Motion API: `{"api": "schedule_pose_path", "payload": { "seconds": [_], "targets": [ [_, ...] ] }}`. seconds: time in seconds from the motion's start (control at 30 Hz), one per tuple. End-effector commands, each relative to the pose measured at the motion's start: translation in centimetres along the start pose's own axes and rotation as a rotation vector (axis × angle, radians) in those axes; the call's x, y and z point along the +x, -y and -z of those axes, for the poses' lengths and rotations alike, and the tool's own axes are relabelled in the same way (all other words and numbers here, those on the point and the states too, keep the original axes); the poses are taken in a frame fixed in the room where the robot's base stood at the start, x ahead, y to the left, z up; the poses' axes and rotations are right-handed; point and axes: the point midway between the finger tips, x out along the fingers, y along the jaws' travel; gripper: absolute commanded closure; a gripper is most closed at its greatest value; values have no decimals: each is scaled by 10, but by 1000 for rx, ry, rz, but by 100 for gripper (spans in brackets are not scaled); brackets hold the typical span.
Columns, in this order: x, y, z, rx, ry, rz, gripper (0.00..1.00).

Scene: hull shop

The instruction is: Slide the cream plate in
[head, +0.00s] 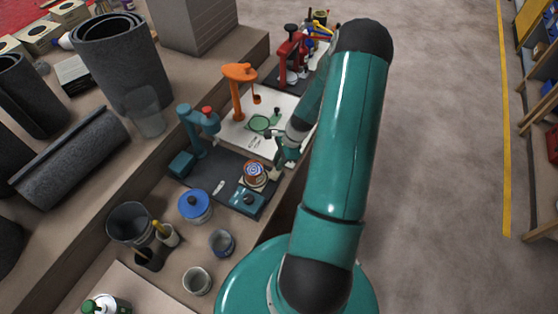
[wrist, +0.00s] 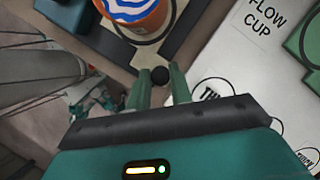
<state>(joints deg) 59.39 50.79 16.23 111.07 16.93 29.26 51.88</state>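The cream plate (wrist: 140,43) shows at the top of the wrist view as a pale strip inside a dark frame, mostly hidden by an orange can (wrist: 135,12) with a blue and white swirled top. The can also shows in the head view (head: 255,171). A round black knob (wrist: 160,76) stands at the plate's near side. My gripper (wrist: 160,80) has its two green fingers close together, one on each side of the knob, with no clear gap. In the head view my gripper (head: 281,154) is just beyond and right of the can.
A white sheet (wrist: 230,60) marked "FLOW CUP" lies right of my fingers. An orange stand (head: 240,90) and a teal stand (head: 195,130) rise behind the can. A blue-lidded tin (head: 195,206) and cups stand nearer. Open floor (head: 440,150) lies right of the bench.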

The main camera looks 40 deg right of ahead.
Motion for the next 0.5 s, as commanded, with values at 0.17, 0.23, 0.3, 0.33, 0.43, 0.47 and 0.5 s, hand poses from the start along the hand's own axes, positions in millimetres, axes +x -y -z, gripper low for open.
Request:
{"api": "schedule_pose_path", "payload": {
  "seconds": [0.17,0.23,0.3,0.33,0.43,0.47,0.5],
  "targets": [
    [0,0,0,0,0,0,100],
    [0,1,-1,-1,0,0,100],
    [2,5,-4,-2,0,0,100],
    [2,7,-7,-3,0,0,100],
    [7,20,-18,-5,-2,0,100],
    [9,25,-22,-6,-2,1,100],
    [12,32,-28,-6,-2,1,100]
  ]
}}
